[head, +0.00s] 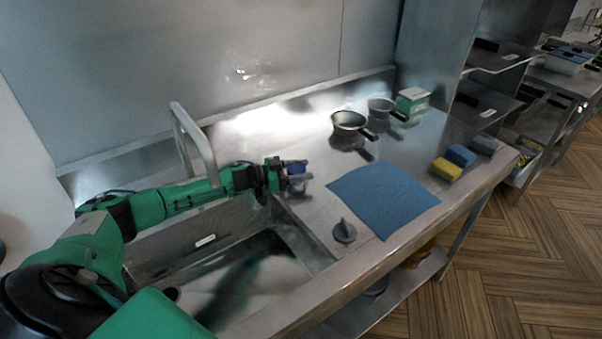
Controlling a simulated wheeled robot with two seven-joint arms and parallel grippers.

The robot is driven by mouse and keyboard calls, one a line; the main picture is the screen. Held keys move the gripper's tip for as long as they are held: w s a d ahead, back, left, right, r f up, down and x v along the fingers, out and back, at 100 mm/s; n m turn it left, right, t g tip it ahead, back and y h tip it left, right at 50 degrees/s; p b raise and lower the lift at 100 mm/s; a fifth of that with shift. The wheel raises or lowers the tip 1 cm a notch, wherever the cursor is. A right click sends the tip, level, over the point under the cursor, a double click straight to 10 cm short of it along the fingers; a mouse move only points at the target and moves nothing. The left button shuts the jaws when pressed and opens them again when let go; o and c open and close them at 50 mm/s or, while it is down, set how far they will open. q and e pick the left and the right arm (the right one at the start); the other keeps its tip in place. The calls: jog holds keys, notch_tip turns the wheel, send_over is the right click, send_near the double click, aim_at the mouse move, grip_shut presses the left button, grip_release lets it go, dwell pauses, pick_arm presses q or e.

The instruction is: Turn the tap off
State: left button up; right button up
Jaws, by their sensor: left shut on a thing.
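The tap (193,135), a bent metal pipe, rises behind the sink. The sink (170,262) is a metal basin at lower left, partly hidden by my left arm. A grey knob (344,232) stands on the counter to the right of the sink, clear of my gripper. My left gripper (299,174) reaches over the sink's back right corner and is shut on a small blue thing (296,168). The fingers hide most of it, so I cannot tell whether it is a tap handle. I cannot make out running water. My right gripper is not in view.
A blue cloth (383,198) lies flat on the counter. Two small pans (348,121) (381,107) and a green-white box (412,100) stand behind it. Yellow (446,169), blue (461,155) and grey (485,146) sponges lie near the right edge. A metal wall backs the counter.

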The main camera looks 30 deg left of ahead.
aim_at(301, 168)
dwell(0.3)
pick_arm(q)
jog(key=o, duration=1)
notch_tip(301, 168, up, 20)
jog(key=shift+r+b, duration=0.1)
jog(key=shift+b, duration=0.45)
